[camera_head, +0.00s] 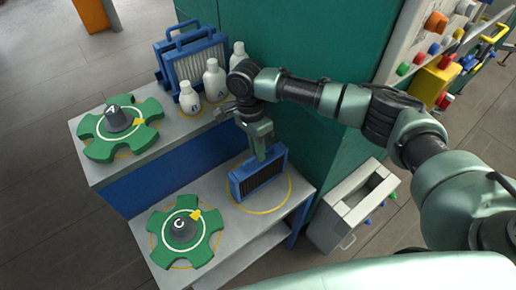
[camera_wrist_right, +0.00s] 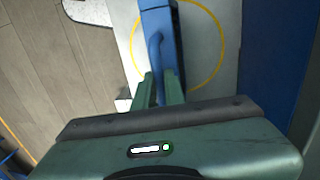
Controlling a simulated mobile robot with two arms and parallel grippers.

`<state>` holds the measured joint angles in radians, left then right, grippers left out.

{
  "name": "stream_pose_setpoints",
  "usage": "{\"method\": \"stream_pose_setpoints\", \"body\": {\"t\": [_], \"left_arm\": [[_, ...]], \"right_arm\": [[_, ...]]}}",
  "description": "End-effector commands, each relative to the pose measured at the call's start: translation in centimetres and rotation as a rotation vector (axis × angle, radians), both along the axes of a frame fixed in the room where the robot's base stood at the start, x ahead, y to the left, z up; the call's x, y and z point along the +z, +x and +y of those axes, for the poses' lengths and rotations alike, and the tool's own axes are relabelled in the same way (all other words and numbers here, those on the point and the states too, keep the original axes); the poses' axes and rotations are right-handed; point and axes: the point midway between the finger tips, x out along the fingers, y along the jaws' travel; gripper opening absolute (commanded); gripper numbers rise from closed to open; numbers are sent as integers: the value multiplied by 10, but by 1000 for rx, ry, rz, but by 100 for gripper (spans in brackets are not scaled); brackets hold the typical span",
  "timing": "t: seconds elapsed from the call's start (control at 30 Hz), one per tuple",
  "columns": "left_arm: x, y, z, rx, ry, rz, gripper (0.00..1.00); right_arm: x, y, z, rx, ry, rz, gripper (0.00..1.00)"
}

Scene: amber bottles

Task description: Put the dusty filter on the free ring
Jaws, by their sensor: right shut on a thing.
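The dusty filter (camera_head: 262,180) has a blue frame with a dark grey face. It is upright over the yellow ring (camera_head: 290,192) on the lower grey bench top, its outline mostly within the ring. I cannot tell whether its base touches the surface. My right gripper (camera_head: 263,153) is shut on the filter's top handle from above. In the right wrist view the fingers (camera_wrist_right: 160,88) close around the blue handle (camera_wrist_right: 155,55), and part of the yellow ring (camera_wrist_right: 219,48) shows beside the filter (camera_wrist_right: 158,18). My left gripper is not in view.
A green wheel marked C (camera_head: 184,232) lies left of the ring. Another green wheel (camera_head: 120,128) lies on the upper shelf, near white bottles (camera_head: 214,82) and blue-framed pale filters (camera_head: 190,62). A grey open bin (camera_head: 352,205) stands right of the bench.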

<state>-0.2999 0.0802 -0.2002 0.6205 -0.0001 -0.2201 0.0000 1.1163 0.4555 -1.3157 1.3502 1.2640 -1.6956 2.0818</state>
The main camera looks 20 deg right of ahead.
Motion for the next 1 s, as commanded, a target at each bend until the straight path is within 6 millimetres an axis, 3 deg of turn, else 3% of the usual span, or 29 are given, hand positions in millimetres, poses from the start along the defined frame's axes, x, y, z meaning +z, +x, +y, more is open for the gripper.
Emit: {"method": "stream_pose_setpoints", "body": {"t": [0.07,0.1,0.17,0.2,0.57,1.0], "left_arm": [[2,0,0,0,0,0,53],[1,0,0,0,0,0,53],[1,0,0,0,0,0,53],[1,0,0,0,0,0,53],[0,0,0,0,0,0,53],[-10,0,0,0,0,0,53]], "right_arm": [[-2,-1,0,0,0,1,0],[-3,-1,0,1,0,1,17],[-3,-1,0,1,-1,1,33],[-3,-1,0,1,0,1,37],[1,0,0,1,-1,1,37],[64,14,5,1,0,0,37]]}}
